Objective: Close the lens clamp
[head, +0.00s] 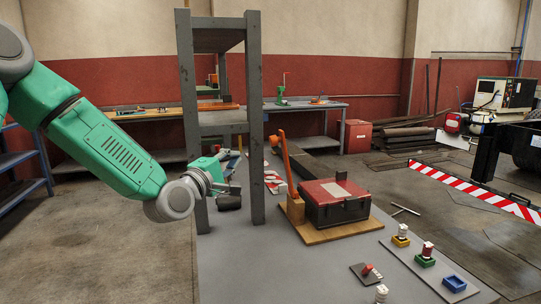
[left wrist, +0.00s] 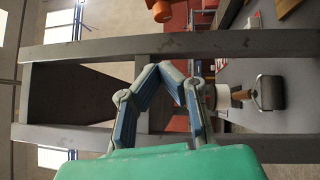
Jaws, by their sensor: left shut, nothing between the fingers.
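I cannot single out a lens clamp for certain. An orange lever (head: 287,163) stands upright, leaning slightly, on a wooden block at the left end of a wooden board (head: 322,235). A black box with a red lid (head: 335,202) sits on that board. My left gripper (head: 232,186) is shut and empty, in the air by the grey frame, left of the lever and apart from it. Its fingers also show in the left wrist view (left wrist: 178,82). A dark cylinder (head: 229,202) shows just below the gripper; a similar one is in the left wrist view (left wrist: 270,92). My right gripper is out of view.
A tall grey frame (head: 257,120) stands on the grey table (head: 240,270), close around my left gripper. A workbench (head: 340,106) stands behind.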

